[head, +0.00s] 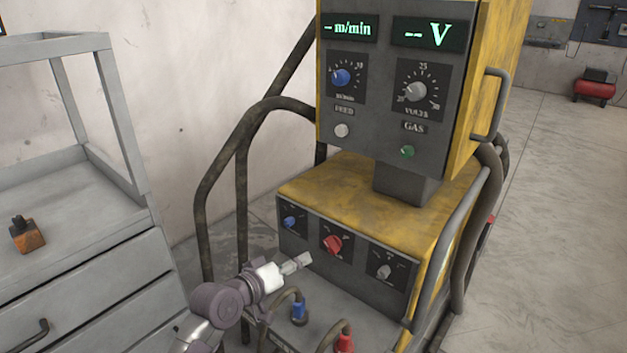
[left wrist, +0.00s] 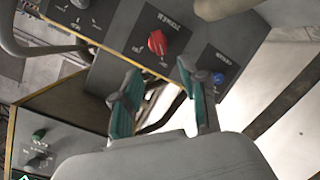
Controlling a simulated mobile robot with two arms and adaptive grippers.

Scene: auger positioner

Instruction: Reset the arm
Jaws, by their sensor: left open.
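My left gripper (head: 296,263) is in front of the lower panel of a yellow and grey welding machine (head: 400,205) in the head view. It is just below and left of the red knob (head: 332,245). In the left wrist view the two fingers (left wrist: 162,98) with teal pads stand apart, with nothing between them. The red knob also shows in that view (left wrist: 157,42), beyond the fingers and apart from them. A blue knob (head: 290,222) sits left of the red one and a grey knob (head: 384,271) right of it. My right gripper is not in view.
Cables with a blue connector (head: 298,311) and a red connector (head: 345,343) lie below the panel. Bent pipes (head: 242,170) rise at the machine's left. A grey drawer cabinet (head: 90,262) stands at left, with a small orange-brown block (head: 28,238) on it. Open floor is at right.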

